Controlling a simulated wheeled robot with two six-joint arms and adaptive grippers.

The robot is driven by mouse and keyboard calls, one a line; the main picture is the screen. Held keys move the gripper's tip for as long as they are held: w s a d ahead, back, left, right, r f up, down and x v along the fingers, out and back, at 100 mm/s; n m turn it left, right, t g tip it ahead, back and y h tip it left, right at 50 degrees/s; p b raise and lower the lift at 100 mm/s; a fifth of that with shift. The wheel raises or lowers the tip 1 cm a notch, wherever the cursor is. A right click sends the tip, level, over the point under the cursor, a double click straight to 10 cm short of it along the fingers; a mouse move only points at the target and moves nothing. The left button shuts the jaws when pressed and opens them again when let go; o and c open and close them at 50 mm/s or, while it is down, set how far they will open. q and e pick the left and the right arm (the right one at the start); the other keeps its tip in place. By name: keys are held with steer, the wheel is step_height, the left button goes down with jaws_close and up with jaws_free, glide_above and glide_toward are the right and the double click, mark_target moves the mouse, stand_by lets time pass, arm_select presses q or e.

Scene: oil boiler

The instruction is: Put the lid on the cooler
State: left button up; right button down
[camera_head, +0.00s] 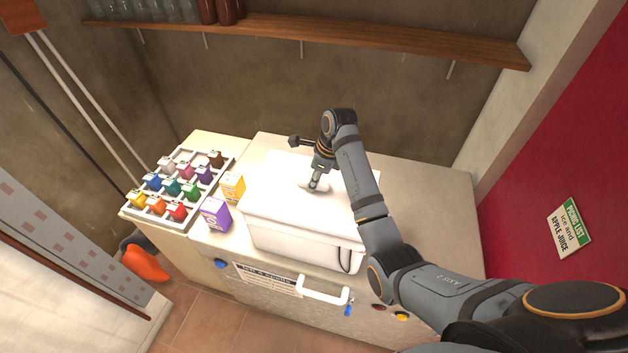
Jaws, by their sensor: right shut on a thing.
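The white cooler (300,245) stands on the counter in the middle of the head view. Its white lid (270,190) lies over the top of the cooler. I cannot tell whether the lid is fully seated all round. My right gripper (315,186) reaches down from the right arm onto the middle of the lid and is shut on its raised handle. The fingers and forearm hide part of the handle and the lid's right side. My left gripper is not in view.
A yellow carton (232,188) and a purple carton (215,215) stand left of the cooler. A white tray (140,212) of coloured small containers is further left. A wooden shelf (380,38) runs along the wall behind. The counter right of the cooler (440,205) is clear.

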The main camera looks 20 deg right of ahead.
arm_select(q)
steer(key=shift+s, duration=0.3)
arm_select(e)
steer(key=shift+f, duration=0.55)
steer(key=c, duration=1.5)
jaws_free()
steer(key=shift+o, duration=0.2)
